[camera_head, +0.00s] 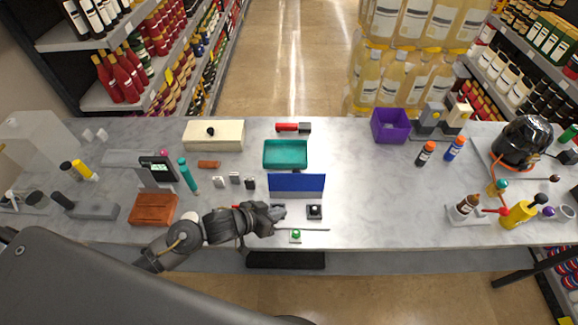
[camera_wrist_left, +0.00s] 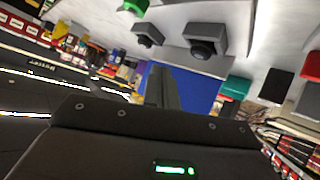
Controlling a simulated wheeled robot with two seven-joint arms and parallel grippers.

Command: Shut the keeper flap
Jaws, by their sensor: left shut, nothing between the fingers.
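A blue panel (camera_head: 296,184) with a pale top edge stands upright near the front middle of the counter; it also shows in the left wrist view (camera_wrist_left: 205,90). I cannot tell for certain which part is the keeper flap. In front of the panel is a small dark block with a round knob (camera_head: 314,212). A second such block is partly hidden by my left gripper. The left wrist view shows two knobbed blocks (camera_wrist_left: 205,42). My left gripper (camera_head: 276,212) is shut and empty, just in front of the panel's left part. My right gripper is not in view.
A green knob (camera_head: 295,236) and a thin rod (camera_head: 302,229) lie near the front edge. A teal tray (camera_head: 286,141) is behind the panel. The counter right of the panel (camera_head: 375,205) is clear.

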